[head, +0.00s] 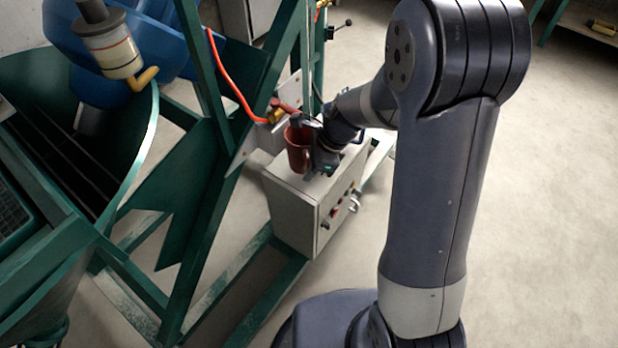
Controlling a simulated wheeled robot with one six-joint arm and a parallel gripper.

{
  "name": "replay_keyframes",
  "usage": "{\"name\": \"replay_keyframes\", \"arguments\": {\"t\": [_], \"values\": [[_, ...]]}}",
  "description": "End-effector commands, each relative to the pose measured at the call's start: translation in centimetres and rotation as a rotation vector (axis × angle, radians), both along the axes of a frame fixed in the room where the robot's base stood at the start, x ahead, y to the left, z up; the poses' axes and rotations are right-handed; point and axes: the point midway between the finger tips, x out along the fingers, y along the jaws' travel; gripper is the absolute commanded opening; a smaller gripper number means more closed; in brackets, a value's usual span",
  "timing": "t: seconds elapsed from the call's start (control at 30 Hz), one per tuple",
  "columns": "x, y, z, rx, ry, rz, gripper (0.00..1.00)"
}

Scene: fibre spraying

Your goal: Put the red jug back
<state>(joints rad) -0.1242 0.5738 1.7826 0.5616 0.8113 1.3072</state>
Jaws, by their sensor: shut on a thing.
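The red jug (298,158) is a small reddish-brown vessel at the middle of the head view. It is upright, over the top of the grey control box (299,187). My gripper (311,152) is at the jug's upper right side and is shut on it. The fingertips are small and partly hidden by the jug and the wrist. I cannot tell whether the jug's base touches the box top.
A green steel frame (199,200) stands left of the box, with an orange hose (229,78) and a brass fitting (276,115) close behind the jug. A green hopper (146,146) and blue drum (168,40) are farther left. The floor (555,190) at right is clear.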

Motion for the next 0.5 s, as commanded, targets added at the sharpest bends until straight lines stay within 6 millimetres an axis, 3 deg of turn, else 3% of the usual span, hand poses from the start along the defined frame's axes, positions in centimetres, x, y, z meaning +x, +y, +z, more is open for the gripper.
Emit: {"name": "replay_keyframes", "arguments": {"t": [0.3,0.5], "values": [[0.1,0.1,-3.9,-0.001,0.001,0.000,0.00],[0.2,0.3,-3.9,0.000,-0.001,0.000,0.00]]}}
